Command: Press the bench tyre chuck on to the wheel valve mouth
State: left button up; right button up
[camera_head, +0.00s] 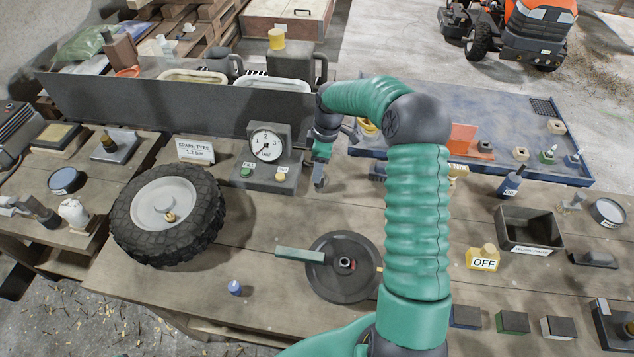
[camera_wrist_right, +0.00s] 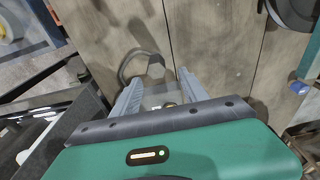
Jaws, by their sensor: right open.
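The wheel (camera_head: 190,195) lies flat on the bench, with a black knobbly tyre and a pale rim. Its brass valve (camera_head: 170,217) stands up from the rim. The grey gauge unit (camera_head: 268,172) stands right of the wheel, with a dial and green and yellow buttons. My right gripper (camera_head: 320,184) is just right of this unit, pointing down. In the right wrist view its jaws (camera_wrist_right: 160,90) are apart. I cannot identify the tyre chuck for certain. My left gripper is out of view.
A round dark disc (camera_head: 343,278) with a green bar lies on the bench front. A small blue item (camera_head: 235,288) is left of it. A card (camera_head: 195,150) reads spare tyre 1.2 bar.

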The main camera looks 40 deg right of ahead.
aim_at(322, 179)
jog(key=f, duration=0.1)
jog(key=w+f, duration=0.1)
jog(key=shift+d+f, duration=0.2)
jog(key=shift+f, duration=0.1)
jog(key=f, duration=0.2)
jog(key=s+d+f, duration=0.1)
jog(key=f, duration=0.1)
jog(key=shift+s, duration=0.1)
jog(key=shift+a+f, duration=0.15)
jog(key=shift+f, duration=0.3)
jog(key=shift+w+a, duration=0.35)
jog(key=shift+w, duration=0.05)
jog(key=shift+a+r, duration=0.1)
jog(key=shift+a, duration=0.05)
jog(key=shift+c, duration=0.9)
jog(key=shift+s+r, duration=0.1)
jog(key=shift+s, duration=0.1)
jog(key=c, duration=0.5)
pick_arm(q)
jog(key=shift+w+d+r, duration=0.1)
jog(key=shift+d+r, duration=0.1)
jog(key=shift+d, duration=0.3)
pick_arm(e)
jog(key=shift+d, duration=0.25)
grip_shut()
